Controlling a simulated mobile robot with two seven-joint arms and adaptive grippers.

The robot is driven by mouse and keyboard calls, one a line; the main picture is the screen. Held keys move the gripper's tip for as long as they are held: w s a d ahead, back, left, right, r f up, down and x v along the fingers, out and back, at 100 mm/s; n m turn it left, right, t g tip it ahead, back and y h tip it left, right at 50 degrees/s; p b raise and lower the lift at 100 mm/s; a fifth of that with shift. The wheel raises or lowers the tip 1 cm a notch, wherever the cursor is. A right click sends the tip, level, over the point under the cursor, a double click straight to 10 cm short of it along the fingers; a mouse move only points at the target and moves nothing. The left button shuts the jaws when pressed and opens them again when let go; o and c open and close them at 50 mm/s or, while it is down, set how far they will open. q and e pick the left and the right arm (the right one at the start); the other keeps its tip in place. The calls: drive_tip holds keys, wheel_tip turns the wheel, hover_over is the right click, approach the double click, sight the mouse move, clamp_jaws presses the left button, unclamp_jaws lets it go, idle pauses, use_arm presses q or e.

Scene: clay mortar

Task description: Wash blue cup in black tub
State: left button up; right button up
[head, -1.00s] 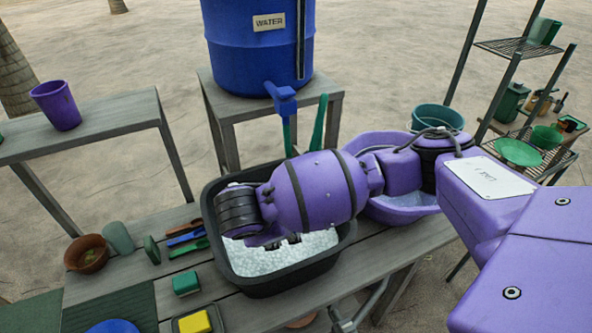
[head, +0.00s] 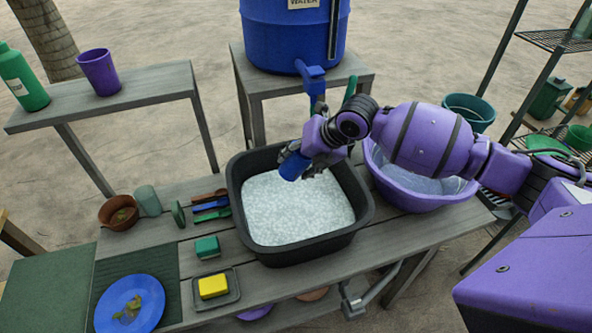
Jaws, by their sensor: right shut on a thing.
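The black tub (head: 262,245) stands on the low wooden bench, filled with white suds. My right gripper (head: 304,163) is above the tub's back right part, shut on the blue cup (head: 294,167). The cup is tilted, held above the suds, and partly hidden by the fingers. My left gripper does not show.
A purple basin (head: 422,203) with water stands right of the tub. A yellow sponge (head: 213,286), a green block (head: 207,247), brushes (head: 210,206) and a blue plate (head: 130,305) lie to the left. The blue water barrel (head: 290,40) with its tap is behind.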

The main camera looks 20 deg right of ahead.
drive_tip(key=shift+w+d+r, duration=0.1)
drive_tip(key=shift+w+r, duration=0.05)
drive_tip(key=shift+f+n, duration=0.3)
drive_tip(key=shift+f, duration=0.1)
wheel_tip(320, 180, down, 16)
drive_tip(key=b, duration=0.5)
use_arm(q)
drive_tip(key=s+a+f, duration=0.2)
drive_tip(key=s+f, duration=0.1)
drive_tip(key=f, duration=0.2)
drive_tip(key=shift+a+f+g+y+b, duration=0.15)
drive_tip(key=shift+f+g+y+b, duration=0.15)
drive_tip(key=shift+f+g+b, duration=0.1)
use_arm(e)
drive_tip(key=shift+f, duration=0.9)
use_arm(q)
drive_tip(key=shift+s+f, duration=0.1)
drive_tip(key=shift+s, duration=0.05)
use_arm(e)
drive_tip(key=shift+f, duration=0.15)
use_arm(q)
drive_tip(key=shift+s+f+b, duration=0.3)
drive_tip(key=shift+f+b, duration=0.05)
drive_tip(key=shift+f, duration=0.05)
use_arm(e)
drive_tip(key=shift+f, duration=0.45)
drive_tip(key=shift+r, duration=0.2)
